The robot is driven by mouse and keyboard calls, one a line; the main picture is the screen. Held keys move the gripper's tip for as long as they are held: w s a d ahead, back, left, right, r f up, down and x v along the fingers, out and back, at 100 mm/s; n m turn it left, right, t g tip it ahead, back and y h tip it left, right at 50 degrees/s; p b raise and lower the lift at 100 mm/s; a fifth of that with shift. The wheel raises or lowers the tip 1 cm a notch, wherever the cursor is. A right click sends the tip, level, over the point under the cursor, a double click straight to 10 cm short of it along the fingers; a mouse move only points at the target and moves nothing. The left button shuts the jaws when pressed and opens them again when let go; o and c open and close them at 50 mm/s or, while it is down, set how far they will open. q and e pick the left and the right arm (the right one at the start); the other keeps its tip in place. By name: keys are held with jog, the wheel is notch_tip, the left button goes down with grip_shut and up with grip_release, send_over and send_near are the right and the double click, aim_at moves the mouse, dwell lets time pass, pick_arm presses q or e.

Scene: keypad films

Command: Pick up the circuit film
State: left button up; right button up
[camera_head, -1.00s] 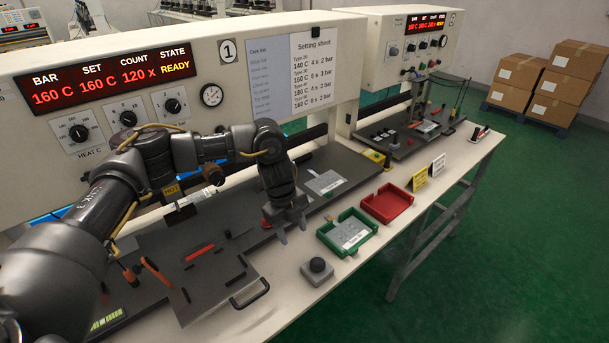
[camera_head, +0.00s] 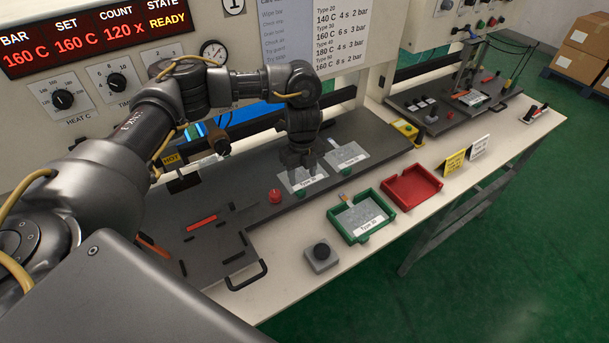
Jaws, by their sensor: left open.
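My left gripper (camera_head: 301,170) points down at a grey circuit film (camera_head: 312,181) with a white label strip, lying on the dark bench plate. The fingers are open and hide part of this film; I cannot tell whether they touch it. A second circuit film (camera_head: 346,155) lies flat just right of and behind the gripper. A third circuit film (camera_head: 360,215), with a label strip, lies in the green tray (camera_head: 336,228) on the near side of the bench. My right gripper is out of view.
A red knob (camera_head: 275,197) stands left of the nearer film. An empty red tray (camera_head: 412,188), yellow card (camera_head: 454,162) and white card (camera_head: 480,147) stand to the right. A grey button box (camera_head: 321,256) sits near the front edge. The press panel (camera_head: 95,45) rises behind.

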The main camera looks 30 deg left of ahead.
aim_at(302, 191)
pick_arm(q)
jog(key=shift+s+a+f, duration=0.1)
jog(key=shift+s+a, duration=0.15)
jog(key=shift+a, duration=0.05)
jog(key=shift+s+f, duration=0.1)
jog(key=shift+s, duration=0.2)
jog(key=f, duration=0.2)
jog(key=d+f, duration=0.1)
jog(key=shift+f+p, duration=0.35)
jog(key=shift+p, duration=0.05)
jog(key=shift+f, duration=0.55)
jog(key=shift+s, duration=0.1)
jog(key=shift+c, duration=0.4)
jog(key=c, duration=1)
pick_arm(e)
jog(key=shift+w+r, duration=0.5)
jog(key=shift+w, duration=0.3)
